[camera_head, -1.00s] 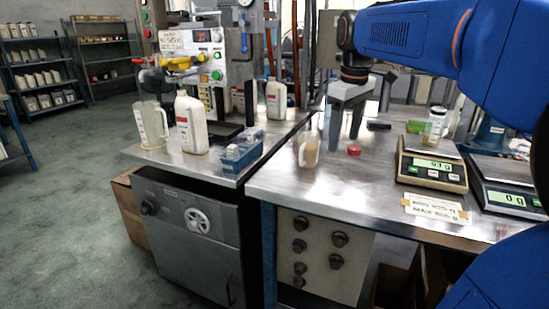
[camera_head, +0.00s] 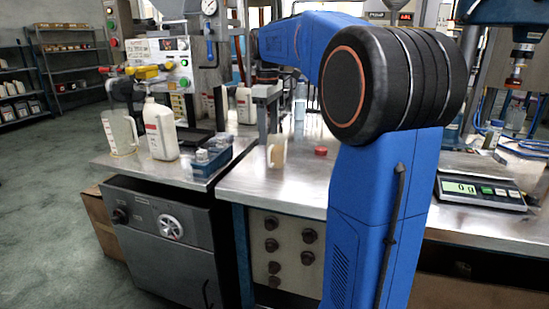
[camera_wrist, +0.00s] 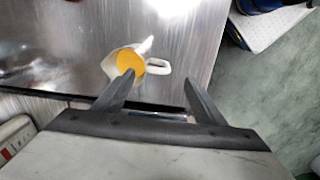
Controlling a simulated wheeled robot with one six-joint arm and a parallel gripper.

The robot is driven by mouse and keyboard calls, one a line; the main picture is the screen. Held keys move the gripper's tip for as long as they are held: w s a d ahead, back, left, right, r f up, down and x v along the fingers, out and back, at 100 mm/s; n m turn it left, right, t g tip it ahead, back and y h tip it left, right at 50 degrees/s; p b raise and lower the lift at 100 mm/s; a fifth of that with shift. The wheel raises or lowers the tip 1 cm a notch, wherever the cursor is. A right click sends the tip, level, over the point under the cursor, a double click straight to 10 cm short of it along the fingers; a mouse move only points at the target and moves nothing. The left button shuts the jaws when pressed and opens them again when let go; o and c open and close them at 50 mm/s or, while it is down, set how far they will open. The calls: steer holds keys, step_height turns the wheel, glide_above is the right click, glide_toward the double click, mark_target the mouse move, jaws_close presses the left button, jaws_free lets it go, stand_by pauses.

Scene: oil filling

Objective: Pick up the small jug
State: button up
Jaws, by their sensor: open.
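The small jug (camera_head: 277,152), pale with a handle, stands upright on the steel bench near its left edge. In the wrist view the jug (camera_wrist: 116,60) is seen from above with yellow-orange liquid inside and its handle on the right. My gripper (camera_wrist: 159,80) is open and empty. In the wrist view the left fingertip overlaps the jug's near side and the right fingertip lies right of the handle. In the head view my gripper (camera_head: 267,105) hangs above and behind the jug; whether it touches is not clear.
A larger clear jug (camera_head: 119,132), a white bottle (camera_head: 160,130) and a blue bin (camera_head: 213,155) stand on the left cart. A red cap (camera_head: 321,151) lies right of the small jug. A scale (camera_head: 481,192) is at the right. My arm hides the bench middle.

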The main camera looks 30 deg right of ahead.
mark_target(271, 164)
steer(key=f, duration=0.7)
steer(key=d+f, duration=0.1)
steer(key=f, duration=0.3)
steer(key=shift+w, duration=0.25)
steer(key=shift+r, duration=0.1)
steer(key=c, duration=1.5)
steer(key=shift+o, duration=0.2)
steer(key=shift+r, duration=0.2)
